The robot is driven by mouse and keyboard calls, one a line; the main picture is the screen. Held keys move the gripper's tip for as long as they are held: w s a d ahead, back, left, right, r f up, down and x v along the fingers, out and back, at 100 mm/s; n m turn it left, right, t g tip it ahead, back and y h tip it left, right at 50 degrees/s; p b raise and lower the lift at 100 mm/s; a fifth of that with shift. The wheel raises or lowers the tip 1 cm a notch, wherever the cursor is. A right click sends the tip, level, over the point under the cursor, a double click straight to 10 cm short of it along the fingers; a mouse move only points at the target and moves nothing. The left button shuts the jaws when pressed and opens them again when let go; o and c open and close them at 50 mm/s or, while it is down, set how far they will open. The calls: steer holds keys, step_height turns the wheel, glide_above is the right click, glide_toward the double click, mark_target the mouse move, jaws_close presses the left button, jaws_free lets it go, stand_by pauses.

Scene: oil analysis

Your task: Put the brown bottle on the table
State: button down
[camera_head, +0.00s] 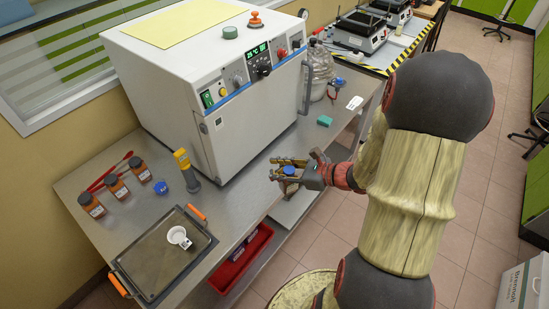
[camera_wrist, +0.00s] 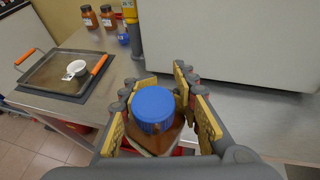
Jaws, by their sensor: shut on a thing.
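My gripper (camera_head: 290,170) is at the front edge of the metal table (camera_head: 240,194), in front of the white oven. It is shut on a brown bottle with a blue cap (camera_head: 289,171). In the wrist view the brown bottle (camera_wrist: 153,115) stands upright between the yellow-padded fingers (camera_wrist: 160,110), cap toward the camera. The bottle's base is hidden, so I cannot tell whether it touches the table. In the head view the fingers hide most of its body.
A tray with orange handles (camera_head: 150,262) holds a small white cup (camera_head: 178,236). Several brown bottles (camera_head: 116,187) stand at the far left.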

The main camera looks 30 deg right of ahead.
steer(key=shift+w+d+f+b, duration=0.35)
steer(key=shift+w+f+b, duration=0.65)
steer(key=shift+w+f, duration=1.2)
steer(key=shift+w+d+f+b, duration=0.4)
steer(key=shift+w+f+b, duration=0.6)
steer(key=shift+w+f, duration=1.1)
steer(key=shift+w+d+f+b, duration=0.35)
steer(key=shift+w+f+b, duration=0.65)
steer(key=shift+w+f, duration=1.2)
steer(key=shift+f, duration=0.1)
steer(key=c, duration=1.3)
jaws_free()
steer(key=shift+c, duration=0.2)
steer(key=shift+o, duration=0.4)
